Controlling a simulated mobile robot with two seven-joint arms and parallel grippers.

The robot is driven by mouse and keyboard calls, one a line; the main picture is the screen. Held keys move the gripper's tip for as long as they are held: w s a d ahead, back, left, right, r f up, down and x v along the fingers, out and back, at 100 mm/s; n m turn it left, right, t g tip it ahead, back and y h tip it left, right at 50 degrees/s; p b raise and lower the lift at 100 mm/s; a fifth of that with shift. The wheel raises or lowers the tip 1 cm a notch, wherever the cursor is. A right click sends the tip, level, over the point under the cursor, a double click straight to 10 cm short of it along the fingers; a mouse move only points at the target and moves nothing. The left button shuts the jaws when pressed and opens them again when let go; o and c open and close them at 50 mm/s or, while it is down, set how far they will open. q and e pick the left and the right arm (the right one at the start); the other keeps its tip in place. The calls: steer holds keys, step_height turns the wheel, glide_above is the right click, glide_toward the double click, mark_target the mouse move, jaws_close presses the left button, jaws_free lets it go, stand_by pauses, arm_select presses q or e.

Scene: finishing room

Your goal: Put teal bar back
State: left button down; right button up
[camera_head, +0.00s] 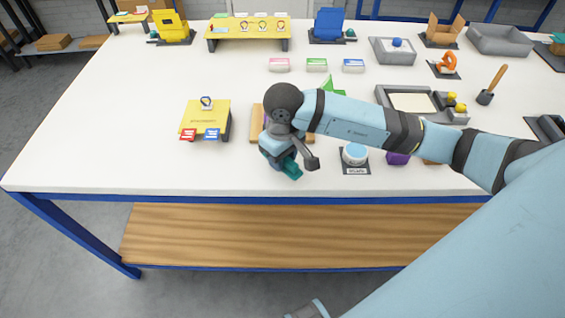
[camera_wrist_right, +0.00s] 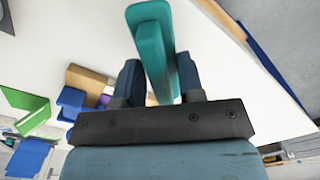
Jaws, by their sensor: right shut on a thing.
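The teal bar (camera_head: 292,169) is between the fingers of my right gripper (camera_head: 284,160), near the front edge of the white table (camera_head: 80,130). In the right wrist view the teal bar (camera_wrist_right: 152,45) sticks out past both dark blue fingers of the right gripper (camera_wrist_right: 158,75), which is shut on it. The bar appears held above the tabletop. A wooden piece (camera_head: 257,124) lies just behind the gripper, mostly hidden by my wrist; a wooden block (camera_wrist_right: 88,80) with purple and blue pieces beside it shows in the right wrist view. My left gripper is not in view.
A yellow stand (camera_head: 206,117) with red and blue tags is to the left. A white-blue round container (camera_head: 355,153) on a dark pad and a purple piece (camera_head: 397,158) are to the right. Trays and bins line the back. The table's left front is clear.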

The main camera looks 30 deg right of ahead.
step_height(320, 180, down, 3)
steer(key=shift+r, duration=0.1)
steer(key=shift+f, duration=0.2)
steer(key=o, duration=0.5)
steer(key=shift+f, duration=0.1)
steer(key=o, duration=0.5)
steer(key=shift+c, duration=0.2)
